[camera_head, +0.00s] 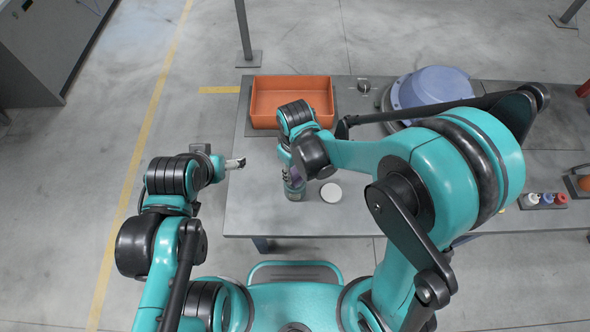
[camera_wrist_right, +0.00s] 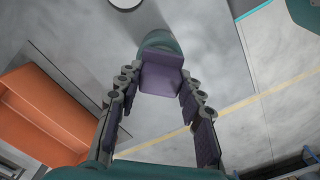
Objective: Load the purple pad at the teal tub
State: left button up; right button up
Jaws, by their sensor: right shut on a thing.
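The purple pad (camera_wrist_right: 162,78) is between the fingertips of my right gripper (camera_wrist_right: 158,85), which is shut on it. The pad is right at the teal tub (camera_wrist_right: 158,41), overlapping its near side in the wrist view; I cannot tell whether it rests in it or touches it. In the head view the teal tub (camera_head: 294,194) stands on the grey table, partly hidden under my right gripper (camera_head: 293,178). My left gripper (camera_head: 237,163) is over the table's left edge, away from the tub; its jaw gap is too small to read.
A white disc (camera_head: 331,193) lies just right of the tub. An orange bin (camera_head: 291,82) stands at the table's back left. A blue-grey rounded machine part (camera_head: 434,88) is at the back, partly behind my right arm. Small capped bottles (camera_head: 546,199) stand at the right.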

aim_at(295, 170)
jog(key=shift+r+p, duration=2.65)
jog(key=shift+r, duration=0.85)
